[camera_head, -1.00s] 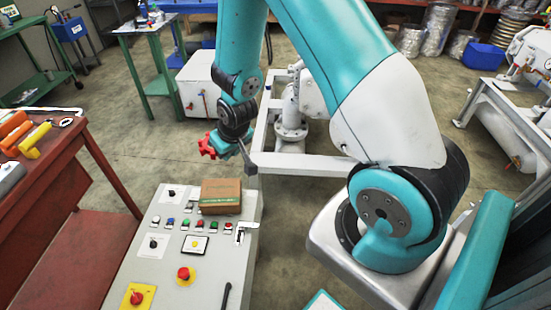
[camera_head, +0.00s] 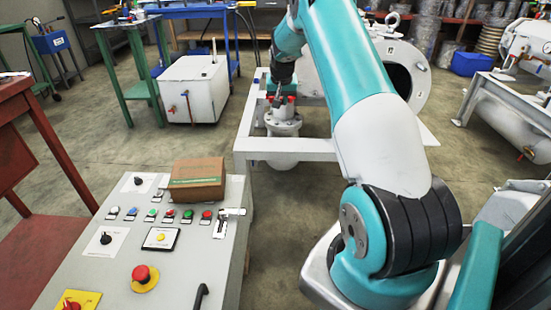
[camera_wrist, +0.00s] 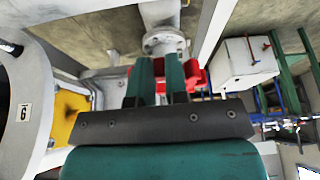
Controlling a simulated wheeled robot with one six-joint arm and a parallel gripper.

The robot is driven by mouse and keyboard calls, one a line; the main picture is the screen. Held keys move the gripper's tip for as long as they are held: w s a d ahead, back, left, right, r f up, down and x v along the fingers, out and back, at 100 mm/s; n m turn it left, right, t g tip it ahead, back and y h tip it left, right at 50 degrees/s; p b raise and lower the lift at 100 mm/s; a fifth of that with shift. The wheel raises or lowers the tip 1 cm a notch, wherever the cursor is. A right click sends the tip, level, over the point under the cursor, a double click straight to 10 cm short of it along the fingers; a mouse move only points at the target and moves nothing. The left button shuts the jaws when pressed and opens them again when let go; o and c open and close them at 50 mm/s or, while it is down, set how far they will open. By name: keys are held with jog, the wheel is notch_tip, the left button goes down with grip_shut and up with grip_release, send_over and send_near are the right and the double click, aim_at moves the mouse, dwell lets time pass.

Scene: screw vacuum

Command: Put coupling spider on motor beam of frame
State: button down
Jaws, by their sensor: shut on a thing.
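The red coupling spider (camera_wrist: 194,76) is in my gripper (camera_wrist: 160,68), between and just beyond its two teal fingers in the wrist view. The fingers hide part of it. In the head view, small red parts of it show at my gripper (camera_head: 280,98). The pale grey frame (camera_head: 247,147) stands ahead, and my gripper is above its far left part, over a white flanged pipe (camera_head: 283,127). I cannot tell the exact gap between the spider and any beam. The flange also shows in the wrist view (camera_wrist: 165,42).
A control panel (camera_head: 130,250) with a cardboard box (camera_head: 198,180) stands at the near left. A white tank (camera_head: 193,92) is behind the frame's left side, and a big open white vessel (camera_head: 405,68) is behind its right. Floor is clear left of the frame.

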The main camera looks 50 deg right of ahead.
aim_at(283, 151)
jog(key=f+b, duration=0.1)
jog(key=f, duration=0.5)
jog(key=f+b, duration=0.2)
jog(key=f, duration=0.5)
jog(key=d+f+b, duration=0.1)
jog(key=f+b, duration=0.1)
jog(key=f, duration=0.5)
jog(key=shift+s+f, duration=0.15)
jog(key=shift+f, duration=0.15)
